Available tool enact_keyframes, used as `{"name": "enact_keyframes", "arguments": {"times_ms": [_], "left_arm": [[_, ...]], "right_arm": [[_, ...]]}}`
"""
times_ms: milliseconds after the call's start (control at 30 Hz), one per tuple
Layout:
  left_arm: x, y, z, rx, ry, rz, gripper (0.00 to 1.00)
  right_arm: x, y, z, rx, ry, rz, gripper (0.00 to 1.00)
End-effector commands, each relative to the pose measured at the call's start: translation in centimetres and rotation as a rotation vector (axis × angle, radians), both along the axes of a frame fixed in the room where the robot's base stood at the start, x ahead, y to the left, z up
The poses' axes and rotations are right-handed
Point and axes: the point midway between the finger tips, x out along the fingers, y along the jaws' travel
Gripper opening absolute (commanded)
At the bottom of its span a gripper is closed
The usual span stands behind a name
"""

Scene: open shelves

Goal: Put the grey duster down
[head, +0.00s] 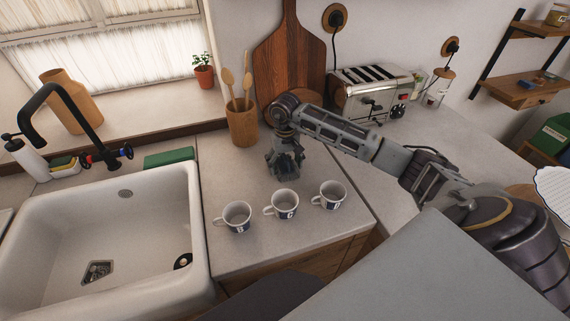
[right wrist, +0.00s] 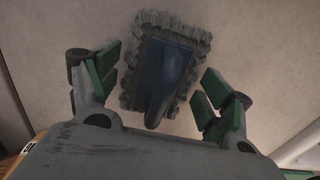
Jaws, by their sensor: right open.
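The grey duster (right wrist: 163,70) has a dark blue back and handle with a shaggy grey fringe around it. In the right wrist view it lies on the pale counter, between the two spread fingers of my right gripper (right wrist: 160,82). Gaps show between the duster and the green finger pads on both sides. In the head view my right gripper (head: 286,170) points down at the counter, behind the mugs, and largely hides the duster. My left gripper is not in view.
Three white mugs stand in a row at the counter front: left (head: 237,216), middle (head: 282,204) and right (head: 329,195). A wooden utensil pot (head: 241,126), a cutting board (head: 277,62) and a toaster (head: 372,92) stand behind. The sink (head: 140,235) is left.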

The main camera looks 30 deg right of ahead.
Motion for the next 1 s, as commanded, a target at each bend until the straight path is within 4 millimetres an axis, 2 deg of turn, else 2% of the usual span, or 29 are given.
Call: {"name": "enact_keyframes", "arguments": {"times_ms": [267, 767, 1000], "left_arm": [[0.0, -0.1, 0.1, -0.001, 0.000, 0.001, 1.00], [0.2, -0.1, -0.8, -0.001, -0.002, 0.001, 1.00], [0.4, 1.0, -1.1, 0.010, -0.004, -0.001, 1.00]], "right_arm": [[0.1, 0.0, 0.9, 0.000, -0.002, 0.000, 0.80], [0.1, 0.0, 6.3, 0.000, -0.003, 0.000, 0.80], [0.1, 0.0, 8.9, 0.000, -0.003, -0.001, 0.80]]}}
